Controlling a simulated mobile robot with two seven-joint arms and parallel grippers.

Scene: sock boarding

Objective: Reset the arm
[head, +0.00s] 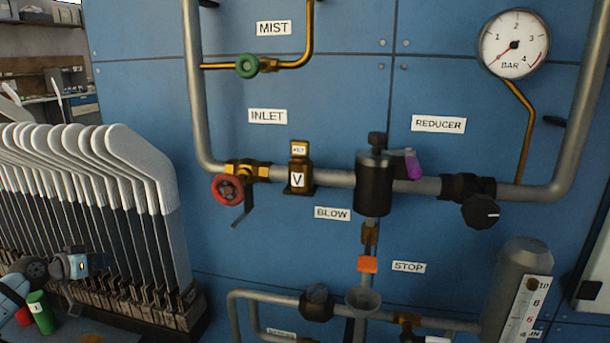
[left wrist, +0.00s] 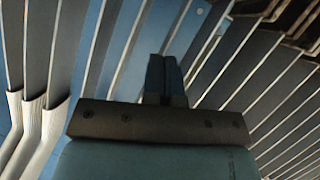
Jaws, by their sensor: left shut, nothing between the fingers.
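My left arm comes in at the lower left of the head view. Its gripper (head: 100,263) is in front of the rack of boards, low and near the rack's foot. In the left wrist view the two fingers (left wrist: 164,72) are together and empty, with the grey boards (left wrist: 245,65) beyond them. I cannot tell whether the fingers touch a board. My right gripper is in neither view.
White socks (head: 145,165) cover the upper parts of several boards. A green cylinder (head: 41,314) stands beside my left arm. A blue panel carries pipes, a red handwheel (head: 228,188), a black reducer (head: 374,185) and a pressure gauge (head: 514,44).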

